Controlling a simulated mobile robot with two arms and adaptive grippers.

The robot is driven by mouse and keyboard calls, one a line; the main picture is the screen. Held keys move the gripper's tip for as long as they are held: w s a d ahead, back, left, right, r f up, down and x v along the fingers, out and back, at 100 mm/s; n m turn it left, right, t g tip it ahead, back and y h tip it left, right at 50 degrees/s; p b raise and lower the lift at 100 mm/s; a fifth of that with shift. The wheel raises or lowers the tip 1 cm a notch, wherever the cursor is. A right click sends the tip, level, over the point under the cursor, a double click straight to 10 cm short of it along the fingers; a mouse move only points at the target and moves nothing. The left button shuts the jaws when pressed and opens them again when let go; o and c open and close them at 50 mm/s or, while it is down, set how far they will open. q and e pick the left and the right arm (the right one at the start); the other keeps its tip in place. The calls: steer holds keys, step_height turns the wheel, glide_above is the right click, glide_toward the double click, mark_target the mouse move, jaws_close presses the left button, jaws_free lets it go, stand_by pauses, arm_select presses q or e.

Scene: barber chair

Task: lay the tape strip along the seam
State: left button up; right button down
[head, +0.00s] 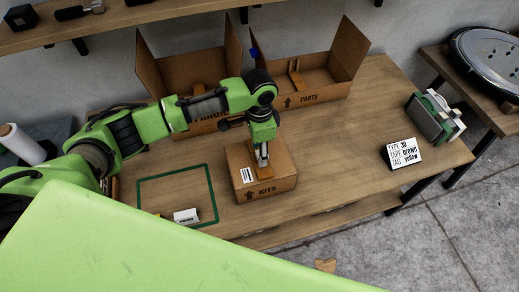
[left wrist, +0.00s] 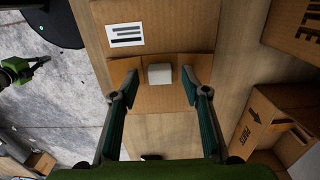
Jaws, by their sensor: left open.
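The closed cardboard box marked KITS (head: 285,183) stands on the workbench, with a white barcode label (head: 247,175) on its top. My left gripper (head: 262,162) points down, close over the box top. In the left wrist view its fingers (left wrist: 160,82) are apart, with a small pale grey block (left wrist: 160,74) between their tips and the box (left wrist: 185,38) below. I cannot tell whether the fingers touch the block. A darker brown patch (head: 264,173) under the gripper may be tape. The seam is not clearly visible. My right gripper cannot be made out.
Two open cardboard boxes, one marked PARTS (head: 330,88), stand behind. A green outlined square (head: 142,199) holds a small white block (head: 186,216). A card (head: 404,153) reads type 30, tape brown, tag yellow. The bench between box and card is clear.

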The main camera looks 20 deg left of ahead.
arm_select(q)
step_height(320, 180, up, 12)
stand_by(0.4)
steer(key=shift+f, duration=0.1)
